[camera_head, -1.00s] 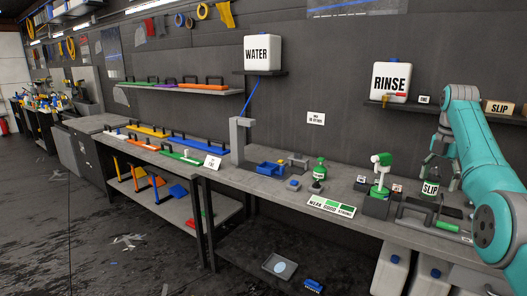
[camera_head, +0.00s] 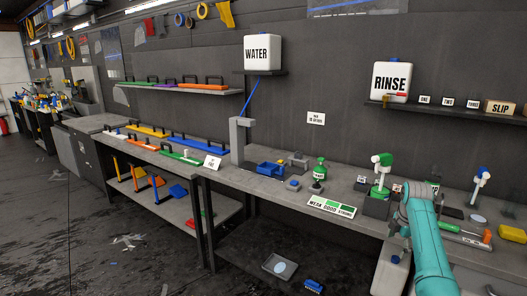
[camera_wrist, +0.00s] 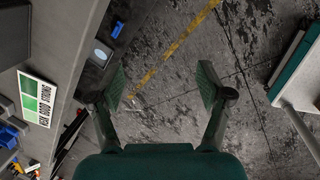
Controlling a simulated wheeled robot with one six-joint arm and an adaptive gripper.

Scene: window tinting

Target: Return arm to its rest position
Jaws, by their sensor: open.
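My gripper (camera_wrist: 163,84) is open and empty in the wrist view, its two fingers spread above the bare dark floor (camera_wrist: 165,120). In the head view my teal arm is at the lower right, folded low at the front edge of the workbench (camera_head: 262,184). The gripper is hard to make out in the head view. The wrist view also shows the bench edge with the green and white "weak good strong" card (camera_wrist: 38,98) on the left, apart from the fingers.
A blue-topped sprayer (camera_head: 481,178) stands further right. Wall shelves hold the rinse tank (camera_head: 391,84) and the slip box (camera_head: 499,108).

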